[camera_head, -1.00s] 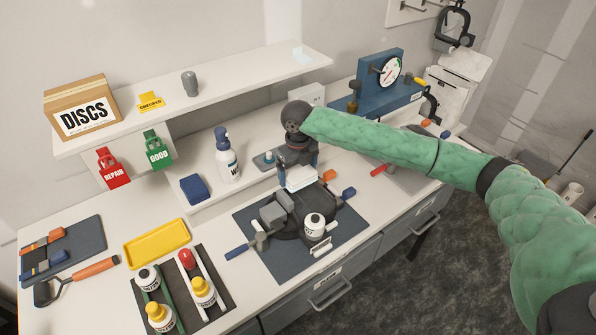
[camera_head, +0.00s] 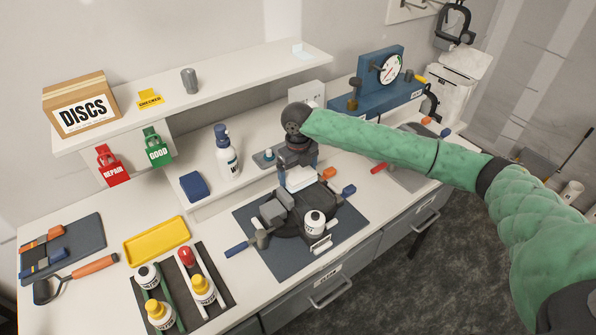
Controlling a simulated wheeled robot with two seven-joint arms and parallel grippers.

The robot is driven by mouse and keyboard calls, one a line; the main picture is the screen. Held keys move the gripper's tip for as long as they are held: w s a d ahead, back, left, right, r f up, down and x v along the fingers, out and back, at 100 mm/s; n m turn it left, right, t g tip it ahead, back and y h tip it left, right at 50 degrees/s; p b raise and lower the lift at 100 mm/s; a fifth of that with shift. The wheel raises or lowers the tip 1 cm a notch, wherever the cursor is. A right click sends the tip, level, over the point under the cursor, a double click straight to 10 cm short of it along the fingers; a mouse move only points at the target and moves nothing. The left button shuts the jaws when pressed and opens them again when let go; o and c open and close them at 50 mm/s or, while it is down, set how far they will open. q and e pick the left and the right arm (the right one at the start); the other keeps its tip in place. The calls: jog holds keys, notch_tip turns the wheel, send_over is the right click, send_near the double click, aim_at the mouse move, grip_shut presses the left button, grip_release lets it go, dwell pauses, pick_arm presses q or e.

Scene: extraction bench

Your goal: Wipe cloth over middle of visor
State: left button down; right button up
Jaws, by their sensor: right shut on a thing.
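A dark mask (camera_head: 291,222) lies on the blue-grey mat (camera_head: 283,262), with grey blocks on it and blue and orange tabs around it. My right gripper (camera_head: 299,167) points down at the mask's far side and is shut on a white cloth (camera_head: 299,180). The cloth is at the mask's far edge; I cannot tell whether it touches. The visor is not clearly distinguishable; the cloth and gripper cover part of the mask's far side. My left gripper is not in view.
A spray bottle (camera_head: 227,158) and a blue block (camera_head: 194,186) stand behind left. A yellow tray (camera_head: 157,242) and a rack of several bottles (camera_head: 215,279) are left. A shelf (camera_head: 235,83) overhangs the back.

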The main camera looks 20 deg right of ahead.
jog(key=shift+f, duration=0.3)
jog(key=shift+s, duration=0.1)
